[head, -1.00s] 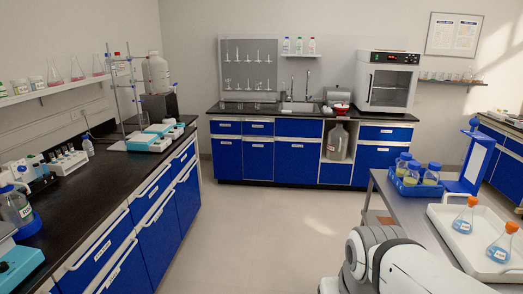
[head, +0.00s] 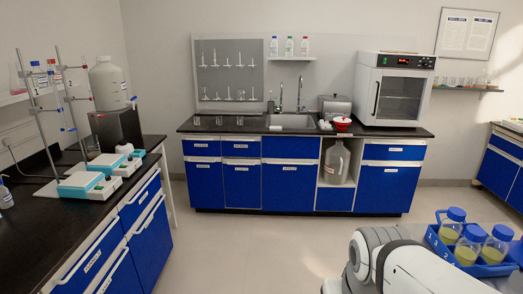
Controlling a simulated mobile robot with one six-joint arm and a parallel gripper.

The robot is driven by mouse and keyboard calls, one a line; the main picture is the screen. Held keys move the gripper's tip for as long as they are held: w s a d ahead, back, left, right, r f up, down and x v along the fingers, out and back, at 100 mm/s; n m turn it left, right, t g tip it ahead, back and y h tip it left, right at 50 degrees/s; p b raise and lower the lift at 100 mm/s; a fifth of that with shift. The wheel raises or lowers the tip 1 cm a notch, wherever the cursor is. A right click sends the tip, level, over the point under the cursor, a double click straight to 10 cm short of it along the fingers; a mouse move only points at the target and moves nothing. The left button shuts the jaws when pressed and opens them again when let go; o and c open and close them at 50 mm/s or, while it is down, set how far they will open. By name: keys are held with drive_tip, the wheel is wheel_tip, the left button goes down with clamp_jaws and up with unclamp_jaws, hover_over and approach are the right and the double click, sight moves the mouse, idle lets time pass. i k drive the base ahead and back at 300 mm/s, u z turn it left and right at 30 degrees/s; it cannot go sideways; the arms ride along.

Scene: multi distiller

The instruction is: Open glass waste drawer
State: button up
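Blue drawers line the back bench: one at the upper left (head: 201,147), one beside it (head: 241,147), a wide one under the sink (head: 290,148) and one at the right (head: 394,153). The left bench has a blue drawer (head: 139,203) near its far end and another (head: 92,255) closer to me. All of these look shut. Their white labels are too small to read, so I cannot tell which is the glass waste drawer. Part of my white arm shows at the bottom right, well short of the back bench. My gripper is out of view.
Clear floor (head: 240,245) lies between me and the back bench. The left bench (head: 40,240) borders it, with stirrers and stands on top. A blue rack of bottles (head: 440,243) is at the right. An oven (head: 396,89) stands on the back bench.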

sight(242, 177)
drive_tip(key=u, duration=0.05)
drive_tip(key=i, duration=1.6)
drive_tip(key=u, duration=0.3)
drive_tip(key=i, duration=2)
drive_tip(key=u, duration=0.2)
